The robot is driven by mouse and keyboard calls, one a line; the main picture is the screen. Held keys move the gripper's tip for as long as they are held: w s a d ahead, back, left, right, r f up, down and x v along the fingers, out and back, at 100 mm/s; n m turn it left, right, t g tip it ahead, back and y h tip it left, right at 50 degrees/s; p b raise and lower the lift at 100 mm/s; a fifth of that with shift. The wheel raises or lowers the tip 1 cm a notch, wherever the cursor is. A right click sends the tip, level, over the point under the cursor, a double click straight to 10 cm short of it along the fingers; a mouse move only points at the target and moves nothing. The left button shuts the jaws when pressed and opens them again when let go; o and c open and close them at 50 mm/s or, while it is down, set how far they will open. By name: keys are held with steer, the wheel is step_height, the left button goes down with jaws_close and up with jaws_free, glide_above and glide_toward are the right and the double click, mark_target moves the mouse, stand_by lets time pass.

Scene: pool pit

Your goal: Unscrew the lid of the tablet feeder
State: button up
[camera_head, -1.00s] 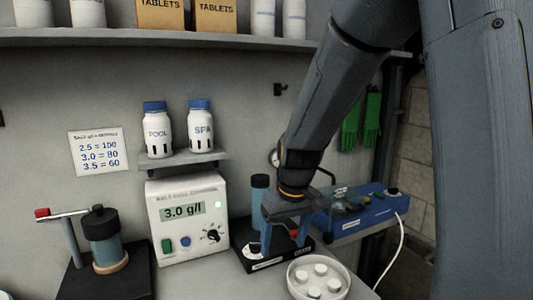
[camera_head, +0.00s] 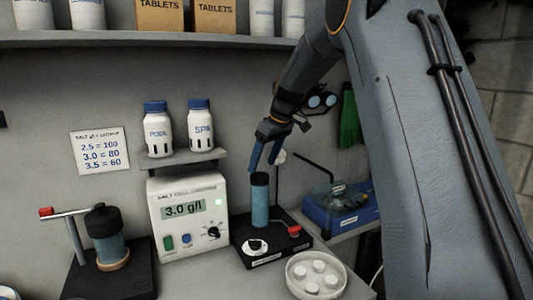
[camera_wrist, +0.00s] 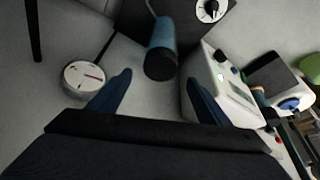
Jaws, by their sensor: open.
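A clear blue-grey canister with a black knobbed lid (camera_head: 102,220) stands on a dark base at the left, with a red-tipped lever beside it; it looks like the tablet feeder. The lid sits on the canister. A blue cylinder (camera_head: 260,205) with a dark top stands on a black base (camera_head: 243,233) near the middle. My gripper (camera_head: 263,166) is open and empty just above this cylinder, fingers pointing down. In the wrist view the cylinder's dark end (camera_wrist: 160,66) shows between the spread fingers, apart from them. The left canister is not clearly seen in the wrist view.
A controller box (camera_head: 188,215) reading 3.0 g/l stands between the two bases. POOL (camera_head: 157,132) and SPA (camera_head: 199,130) bottles sit on a small shelf above it. A tray of white tablets (camera_head: 293,285) is in front. A blue case (camera_head: 335,215) is at right.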

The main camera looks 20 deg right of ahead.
mark_target(258, 174)
steer(key=shift+p+x, duration=0.7)
steer(key=shift+x, duration=1.75)
